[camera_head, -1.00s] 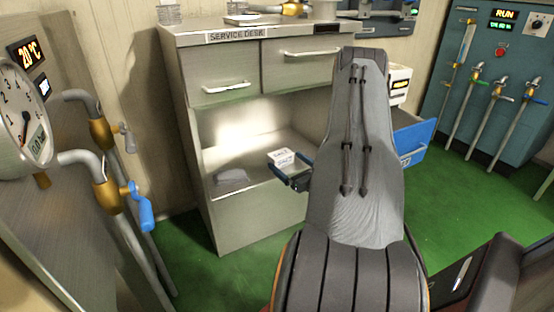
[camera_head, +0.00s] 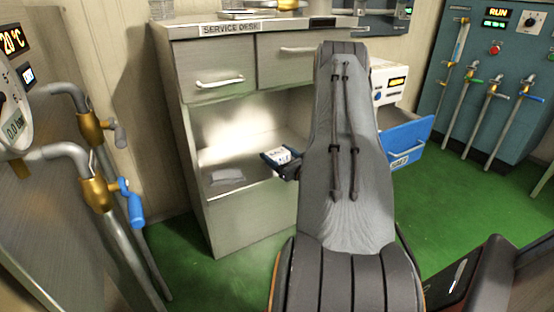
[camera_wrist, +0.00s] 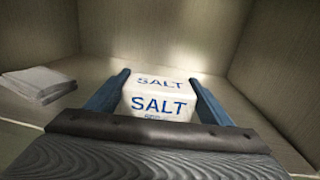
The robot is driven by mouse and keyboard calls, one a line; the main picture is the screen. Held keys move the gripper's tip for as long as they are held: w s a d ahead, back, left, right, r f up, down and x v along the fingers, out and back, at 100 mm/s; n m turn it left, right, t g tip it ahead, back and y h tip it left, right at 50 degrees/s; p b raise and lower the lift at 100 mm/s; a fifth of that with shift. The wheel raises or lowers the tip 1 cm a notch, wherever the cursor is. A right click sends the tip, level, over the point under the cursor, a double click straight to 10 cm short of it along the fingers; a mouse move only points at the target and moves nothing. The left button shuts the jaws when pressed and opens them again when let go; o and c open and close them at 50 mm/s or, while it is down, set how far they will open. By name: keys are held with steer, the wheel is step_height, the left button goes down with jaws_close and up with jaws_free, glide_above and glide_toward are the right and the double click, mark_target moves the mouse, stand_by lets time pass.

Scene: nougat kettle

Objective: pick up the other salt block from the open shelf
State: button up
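A white salt block (camera_head: 283,153) with blue "SALT" lettering is between the blue fingers of my gripper (camera_head: 281,157), at the opening of the open shelf (camera_head: 212,165) under the service desk. In the wrist view the salt block (camera_wrist: 160,101) faces me, upright. The fingers of my gripper (camera_wrist: 161,92) lie along both its sides and appear to touch it, so the gripper looks shut on it. The block's underside is hidden, so I cannot tell whether it rests on the shelf. My arm hides the shelf's right part in the head view.
A folded pale cloth-like stack (camera_head: 228,176) lies on the shelf to the left; it also shows in the wrist view (camera_wrist: 38,82). Shelf walls (camera_wrist: 285,70) stand close around. A blue open drawer (camera_head: 405,140) is right of my arm. Pipes with a blue handle (camera_head: 135,205) stand at left.

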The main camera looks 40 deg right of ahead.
steer(key=c, duration=0.7)
steer(key=shift+o, duration=0.2)
steer(key=shift+r, duration=0.15)
